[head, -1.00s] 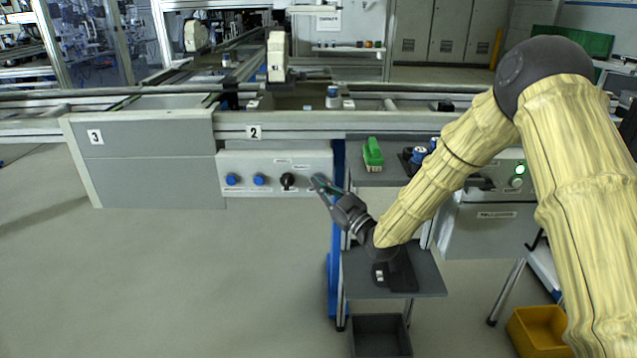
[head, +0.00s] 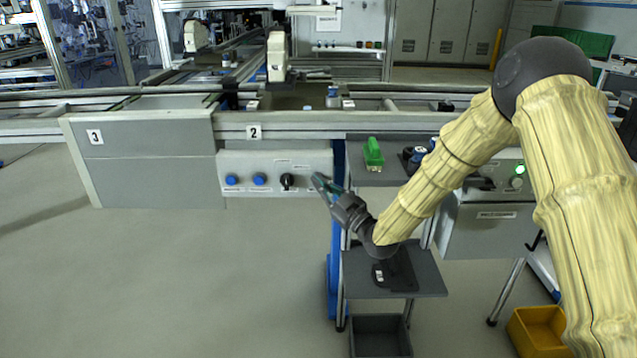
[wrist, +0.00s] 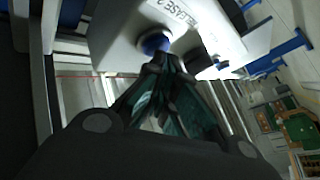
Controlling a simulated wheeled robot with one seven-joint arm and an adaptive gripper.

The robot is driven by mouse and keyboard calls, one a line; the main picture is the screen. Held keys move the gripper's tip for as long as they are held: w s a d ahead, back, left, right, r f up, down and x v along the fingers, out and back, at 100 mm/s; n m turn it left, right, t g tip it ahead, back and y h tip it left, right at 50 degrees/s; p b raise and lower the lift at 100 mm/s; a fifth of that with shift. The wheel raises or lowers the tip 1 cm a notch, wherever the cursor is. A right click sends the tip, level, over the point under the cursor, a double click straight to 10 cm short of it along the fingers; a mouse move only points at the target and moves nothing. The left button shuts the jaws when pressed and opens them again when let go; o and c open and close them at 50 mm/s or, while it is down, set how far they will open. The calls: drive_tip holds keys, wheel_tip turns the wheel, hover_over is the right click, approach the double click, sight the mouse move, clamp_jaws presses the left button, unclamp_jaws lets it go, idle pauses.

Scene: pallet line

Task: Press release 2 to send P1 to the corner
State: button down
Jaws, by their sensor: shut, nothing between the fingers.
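The control panel (head: 275,188) under the conveyor label 2 carries two blue buttons, one at left (head: 231,180) and one in the middle (head: 259,179), and a black knob (head: 287,181). In the wrist view a blue button (wrist: 155,41) sits beside printed text that reads partly as "LEASE 2". My gripper (head: 318,181) is shut and empty, at the panel's right end in the head view. In the wrist view my gripper's tips (wrist: 164,62) are just below that blue button; I cannot tell if they touch. I cannot tell which pallet is P1.
The conveyor rail (head: 300,124) runs above the panel. A pallet position with a silver and blue part (head: 332,98) is on the line. A green object (head: 373,155) lies on a grey shelf right of the panel. A yellow bin (head: 540,330) stands on the floor; the left floor is clear.

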drive_tip(key=shift+s, duration=0.1)
idle(0.7)
drive_tip(key=shift+s, duration=0.7)
